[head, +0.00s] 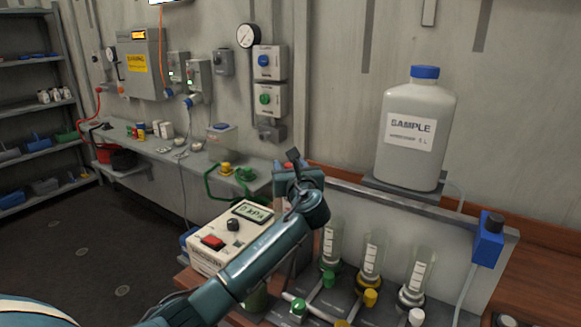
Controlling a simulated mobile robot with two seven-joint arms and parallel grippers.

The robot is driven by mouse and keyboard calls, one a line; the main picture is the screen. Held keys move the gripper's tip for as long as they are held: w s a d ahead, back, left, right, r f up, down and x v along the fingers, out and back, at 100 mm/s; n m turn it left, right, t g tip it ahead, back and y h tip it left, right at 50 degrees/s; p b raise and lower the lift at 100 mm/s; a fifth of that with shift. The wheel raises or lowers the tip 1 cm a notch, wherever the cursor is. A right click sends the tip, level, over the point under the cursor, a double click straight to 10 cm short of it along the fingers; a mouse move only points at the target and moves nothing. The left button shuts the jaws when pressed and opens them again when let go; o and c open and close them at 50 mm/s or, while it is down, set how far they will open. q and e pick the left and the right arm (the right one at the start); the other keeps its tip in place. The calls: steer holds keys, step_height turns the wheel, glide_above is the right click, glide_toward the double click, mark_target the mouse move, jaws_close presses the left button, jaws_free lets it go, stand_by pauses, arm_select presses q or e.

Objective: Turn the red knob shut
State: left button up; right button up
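My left arm comes in from the bottom left, and its gripper (296,160) is raised in front of a blue block (283,180) at the left end of the grey panel. A small reddish patch shows at the top of this block, partly hidden behind the gripper. I cannot tell whether it is the red knob, or whether the gripper touches it. The fingers are seen edge-on, so their opening is unclear. No other red knob is plain to see. My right gripper is out of view.
A meter box (237,237) with a red switch (213,242) stands left of the arm. Flow tubes (371,258) with green, yellow and white knobs stand right of it. A sample bottle (413,130) sits on a shelf behind. A grey wall bench (150,145) is farther left.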

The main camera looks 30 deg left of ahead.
arm_select(q)
steer(key=c, duration=0.9)
steer(key=shift+o, duration=0.2)
